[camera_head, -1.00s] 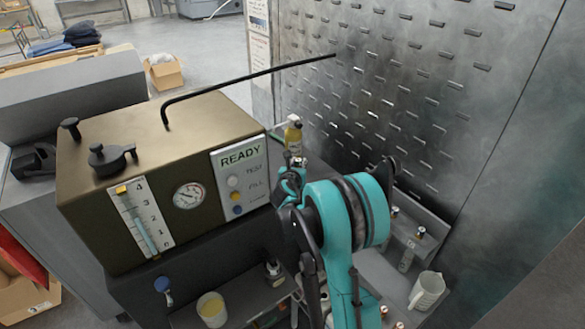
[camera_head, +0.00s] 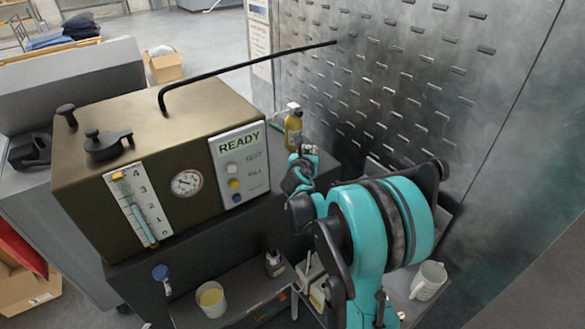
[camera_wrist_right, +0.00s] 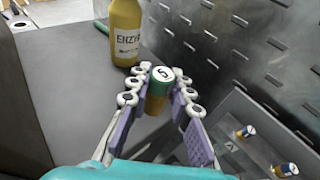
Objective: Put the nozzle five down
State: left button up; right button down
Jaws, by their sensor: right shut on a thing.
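Nozzle five (camera_wrist_right: 157,95) has a green-rimmed white top marked 5 and a brownish-yellow body. It stands about upright between the fingertips of my right gripper (camera_wrist_right: 162,80), which is shut on it. The nozzle is over the grey bench top (camera_wrist_right: 60,75); I cannot tell if its lower end touches. In the head view my right gripper (camera_head: 303,168) is at the right of the READY machine (camera_head: 150,170), just in front of a yellow bottle. My left gripper is not in view.
The yellow enzyme bottle (camera_wrist_right: 124,30) stands just beyond the nozzle; it also shows in the head view (camera_head: 293,128). A slotted metal wall (camera_wrist_right: 250,50) rises at the right. Other nozzles (camera_wrist_right: 245,132) sit on a lower ledge. A white jug (camera_head: 428,281) and a cup (camera_head: 211,300) stand lower.

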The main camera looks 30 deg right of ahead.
jog(key=w+a+f, duration=0.1)
jog(key=w, duration=0.1)
jog(key=w+a+f+b, duration=0.1)
jog(key=w, duration=0.1)
jog(key=w+a+f, duration=0.1)
jog(key=f, duration=0.1)
jog(key=shift+w, duration=0.4)
jog(key=shift+f+b, duration=0.8)
jog(key=shift+f, duration=1.25)
jog(key=shift+f, duration=0.1)
jog(key=c, duration=1.4)
grip_release()
jog(key=shift+o, duration=0.2)
